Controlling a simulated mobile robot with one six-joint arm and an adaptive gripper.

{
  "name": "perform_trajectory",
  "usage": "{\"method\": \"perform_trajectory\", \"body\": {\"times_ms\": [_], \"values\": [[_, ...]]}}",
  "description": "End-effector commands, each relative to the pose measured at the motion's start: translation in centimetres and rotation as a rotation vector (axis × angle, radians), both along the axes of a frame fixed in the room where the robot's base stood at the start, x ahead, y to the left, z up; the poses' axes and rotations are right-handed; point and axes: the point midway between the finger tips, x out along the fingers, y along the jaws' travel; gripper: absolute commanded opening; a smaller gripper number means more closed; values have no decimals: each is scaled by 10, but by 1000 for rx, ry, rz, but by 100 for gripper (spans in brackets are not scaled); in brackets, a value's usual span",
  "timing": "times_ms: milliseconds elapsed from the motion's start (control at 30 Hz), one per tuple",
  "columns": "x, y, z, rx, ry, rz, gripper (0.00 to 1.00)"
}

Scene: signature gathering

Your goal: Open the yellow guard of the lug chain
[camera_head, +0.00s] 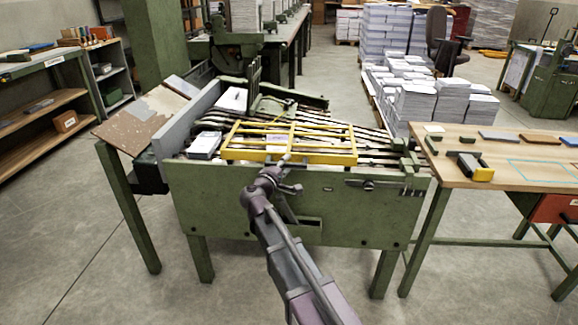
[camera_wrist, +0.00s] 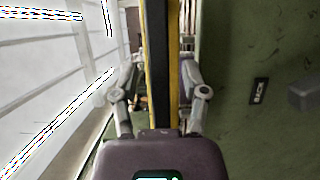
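The yellow guard (camera_head: 325,157) is a barred frame lying flat over the lug chain (camera_head: 375,145) on the green machine. Its front rail runs along the machine's near top edge. My gripper (camera_head: 283,163) is at this front rail, near its middle. In the wrist view, a yellow and black bar of the guard (camera_wrist: 173,60) passes between the two fingers of my gripper (camera_wrist: 159,75). The fingers stand apart, one on each side of the bar, with a small gap visible on the left. Firm contact on the right cannot be told.
The green front panel (camera_head: 210,205) of the machine is below the guard. Paper stacks (camera_head: 204,145) lie left of the guard. A wooden table (camera_head: 505,178) with small tools stands at right. Paper piles (camera_head: 415,95) are behind. Floor at front left is clear.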

Motion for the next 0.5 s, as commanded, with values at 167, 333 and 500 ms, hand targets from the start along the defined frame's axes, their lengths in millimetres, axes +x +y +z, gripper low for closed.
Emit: {"method": "perform_trajectory", "body": {"times_ms": [167, 333, 500], "values": [[0, 0, 0, 0, 0, 0, 7], [0, 0, 0, 0, 0, 0, 0], [0, -3, 1, 0, 2, -4, 0]]}}
